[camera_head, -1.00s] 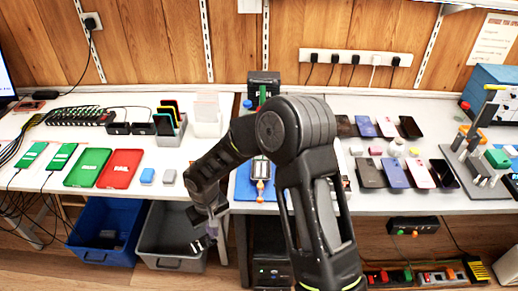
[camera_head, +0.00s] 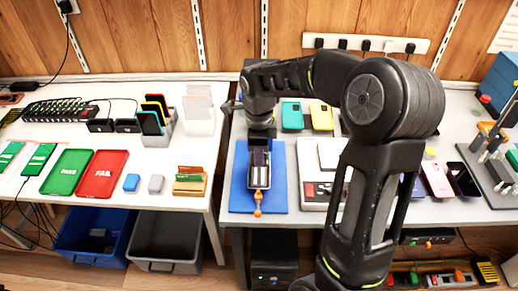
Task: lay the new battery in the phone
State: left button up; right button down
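A phone (camera_head: 259,176) lies in an upright-oriented holder on a blue mat (camera_head: 277,200) at the middle of the bench. An orange-tipped part sticks out of the holder's near end. My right gripper (camera_head: 261,146) points down over the phone's far end. Its fingers are mostly hidden by the wrist and too small to tell open from shut. I cannot make out a battery in the gripper or in the phone. Whether the gripper touches the phone is unclear. My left gripper is not in view.
My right arm hides part of the right bench. A wooden rack (camera_head: 190,186), red tray (camera_head: 101,174) and green tray (camera_head: 67,172) stand on the left bench. A blue bin (camera_head: 92,240) and grey bin (camera_head: 166,243) sit below. Several phones lie at the right.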

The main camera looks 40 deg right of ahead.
jog(key=shift+f, duration=0.1)
dwell(0.3)
jog(key=shift+f+b, duration=2.8)
jog(key=shift+f, duration=0.9)
jog(key=shift+a+f+b, duration=0.1)
jog(key=shift+f+b, duration=0.25)
jog(key=shift+f, duration=0.05)
jog(key=c, duration=1.2)
grip_release()
jog(key=shift+r+p, duration=0.5)
jog(key=shift+r, duration=0.15)
jog(key=shift+r+p, duration=2.6)
jog(key=shift+r, duration=0.9)
